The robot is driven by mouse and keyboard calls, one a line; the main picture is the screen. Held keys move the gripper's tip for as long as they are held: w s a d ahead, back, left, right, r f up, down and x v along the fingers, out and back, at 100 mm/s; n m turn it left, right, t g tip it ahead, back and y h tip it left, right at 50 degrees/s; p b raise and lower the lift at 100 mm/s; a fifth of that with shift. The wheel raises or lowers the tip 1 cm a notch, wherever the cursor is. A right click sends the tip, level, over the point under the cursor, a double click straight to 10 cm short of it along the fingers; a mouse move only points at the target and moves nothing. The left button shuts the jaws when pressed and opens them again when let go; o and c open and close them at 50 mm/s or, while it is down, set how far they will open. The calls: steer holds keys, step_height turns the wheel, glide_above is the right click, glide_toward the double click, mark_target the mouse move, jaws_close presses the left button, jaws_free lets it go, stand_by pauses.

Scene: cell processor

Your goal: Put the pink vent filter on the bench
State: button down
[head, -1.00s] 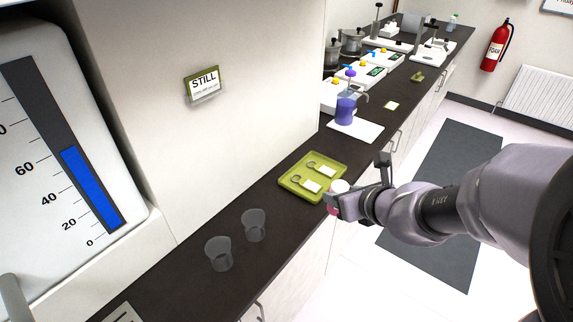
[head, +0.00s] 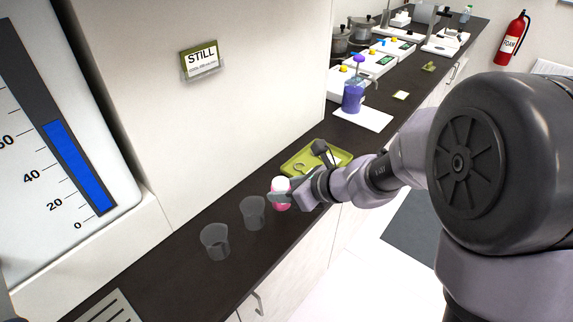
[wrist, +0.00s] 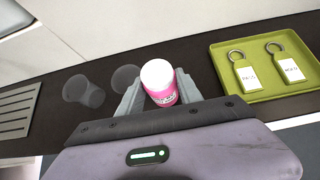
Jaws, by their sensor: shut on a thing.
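The pink vent filter (wrist: 160,84), a small pink cylinder with a white top, is upright between the jaws of my gripper (wrist: 158,98). In the head view the filter (head: 281,194) shows at the tip of my gripper (head: 280,199), over the dark bench (head: 189,260), between the clear cups and the green tray. My gripper is shut on it. I cannot tell whether its base touches the bench top.
Two clear cups (head: 214,242) (head: 253,212) stand just left of the filter. A green tray (wrist: 262,94) with two tags lies to its right. A grey grille (wrist: 16,108) is at the left. Dark bench shows bare in front of the cups.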

steer(key=w, duration=0.6)
steer(key=shift+w+d+f, duration=0.3)
steer(key=shift+w+f, duration=0.05)
steer(key=shift+w, duration=0.05)
step_height(320, 180, down, 4)
steer(key=b, duration=0.3)
steer(key=shift+r, duration=0.3)
steer(key=c, duration=0.8)
jaws_free()
